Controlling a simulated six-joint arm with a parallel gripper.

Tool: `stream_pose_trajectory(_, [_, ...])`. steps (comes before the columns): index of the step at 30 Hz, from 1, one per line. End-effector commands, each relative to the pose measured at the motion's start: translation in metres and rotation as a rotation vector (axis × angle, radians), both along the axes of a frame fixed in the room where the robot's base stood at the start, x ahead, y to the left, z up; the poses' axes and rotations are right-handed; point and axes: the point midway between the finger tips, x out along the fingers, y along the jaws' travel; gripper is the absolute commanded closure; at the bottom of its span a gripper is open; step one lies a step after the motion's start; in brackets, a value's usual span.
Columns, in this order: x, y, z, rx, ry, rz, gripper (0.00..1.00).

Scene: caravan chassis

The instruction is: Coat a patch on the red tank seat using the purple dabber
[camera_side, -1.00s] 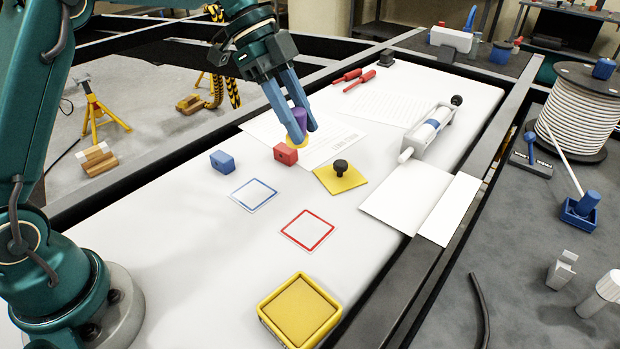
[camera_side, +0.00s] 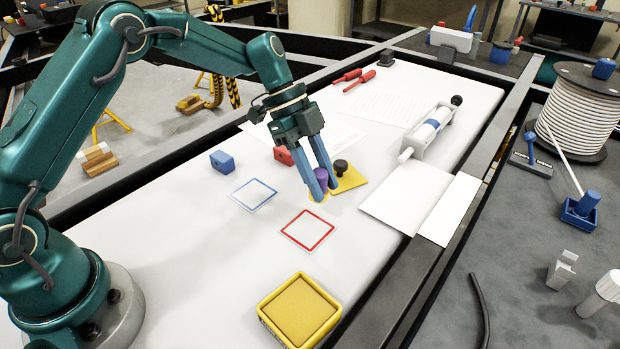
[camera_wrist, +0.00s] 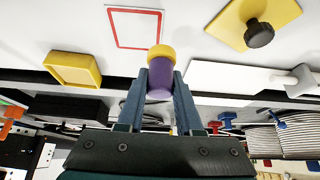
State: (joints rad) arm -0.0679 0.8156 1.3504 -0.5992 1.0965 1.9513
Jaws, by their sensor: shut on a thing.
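My gripper (camera_side: 318,180) is shut on the purple dabber (camera_side: 321,176), a purple cylinder with a yellow pad end. In the wrist view the dabber (camera_wrist: 160,80) sits between the two blue-grey fingers, its yellow end pointing away from my gripper. In the side view its yellow end faces down, near the table top. The red tank seat is a red square outline on a white patch (camera_side: 307,230), below the dabber in the side picture. It also shows in the wrist view (camera_wrist: 134,28). The yellow square tray (camera_side: 299,309) stands nearer the front.
A blue square outline (camera_side: 254,194), a blue block (camera_side: 222,162) and a red block (camera_side: 284,155) lie to the left. A yellow plate with a black knob (camera_side: 347,178) is close right of my gripper. White sheets (camera_side: 405,198) lie farther right.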

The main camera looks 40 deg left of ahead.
Motion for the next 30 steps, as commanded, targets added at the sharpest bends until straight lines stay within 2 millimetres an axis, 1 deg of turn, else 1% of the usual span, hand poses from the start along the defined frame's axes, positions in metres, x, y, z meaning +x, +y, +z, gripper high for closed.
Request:
stream_pose_trajectory(1, [0.0,0.0,-0.005,0.0,0.002,0.0,1.0])
stream_pose_trajectory(11, [-0.001,0.0,-0.035,0.001,0.004,0.0,1.0])
stream_pose_trajectory(13, [-0.001,0.0,-0.047,0.0,0.005,0.001,1.0])
stream_pose_trajectory(30, [-0.053,-0.001,-0.045,-0.002,0.001,0.0,1.0])
